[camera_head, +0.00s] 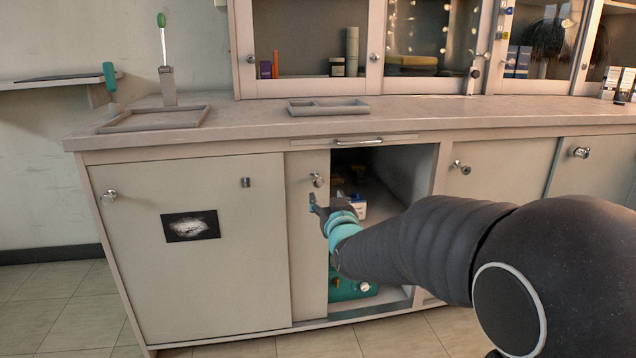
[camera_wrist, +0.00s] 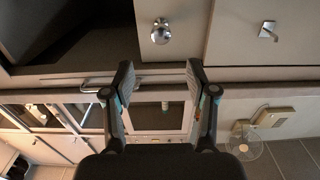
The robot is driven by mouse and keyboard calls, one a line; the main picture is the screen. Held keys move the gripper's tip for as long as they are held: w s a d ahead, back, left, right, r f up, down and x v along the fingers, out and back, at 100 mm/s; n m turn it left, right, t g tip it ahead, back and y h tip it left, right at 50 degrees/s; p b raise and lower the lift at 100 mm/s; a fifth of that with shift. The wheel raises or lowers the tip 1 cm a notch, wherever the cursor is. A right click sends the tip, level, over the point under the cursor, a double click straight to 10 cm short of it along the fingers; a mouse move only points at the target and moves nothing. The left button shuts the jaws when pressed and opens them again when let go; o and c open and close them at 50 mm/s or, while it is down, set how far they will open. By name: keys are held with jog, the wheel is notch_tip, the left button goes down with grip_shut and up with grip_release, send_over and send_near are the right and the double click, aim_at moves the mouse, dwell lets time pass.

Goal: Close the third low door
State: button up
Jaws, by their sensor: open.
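The low cabinet has several pale doors in a row. The left door (camera_head: 185,250) bears a knob, a small latch and a dark picture. Beside it a narrow door panel (camera_head: 308,250) shows with a round knob (camera_head: 317,180). Right of this panel is a dark opening (camera_head: 400,165) with things inside. Farther right are a door with a knob (camera_head: 460,167) and another door (camera_head: 595,175). My gripper (camera_head: 322,208) is open and empty, in front of the panel's edge, below its knob. In the wrist view my gripper (camera_wrist: 160,80) points toward the knob (camera_wrist: 161,32), apart from it.
The countertop (camera_head: 240,122) carries two shallow trays and a stand with a green bulb (camera_head: 161,20). Glass-fronted cabinets (camera_head: 310,40) stand above. A teal object (camera_head: 345,288) sits low in the opening. Free tiled floor (camera_head: 40,300) lies at left.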

aim_at(318, 182)
jog(key=x, duration=1)
jog(key=shift+w+a, duration=0.15)
jog(key=shift+w, duration=0.2)
grip_shut()
